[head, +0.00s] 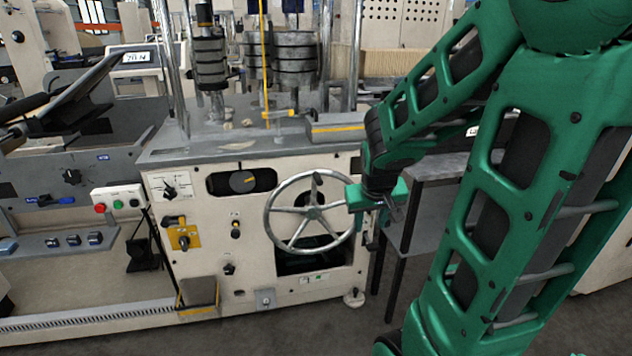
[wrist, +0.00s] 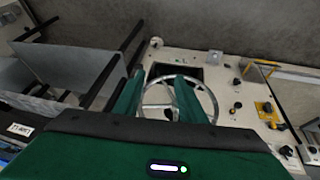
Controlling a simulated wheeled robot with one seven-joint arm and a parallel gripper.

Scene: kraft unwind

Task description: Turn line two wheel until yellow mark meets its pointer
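The handwheel (head: 272,230) is a silver spoked wheel with a knob near its top, on the front of a cream machine. I cannot make out a pointer. My green gripper (head: 372,212) is at the right side of the wheel, close to the rim; I cannot tell whether it touches. In the wrist view my gripper (wrist: 159,77) has its two fingers apart, with the wheel (wrist: 214,94) beyond and partly hidden by them. Nothing shows held between the fingers.
A yellow-plated switch (head: 183,237) and small knobs are on the panel left of the wheel. A button box (head: 117,199) is farther left. A grey table (head: 425,220) with dark legs stands right of the machine, behind my arm. Floor shows in front.

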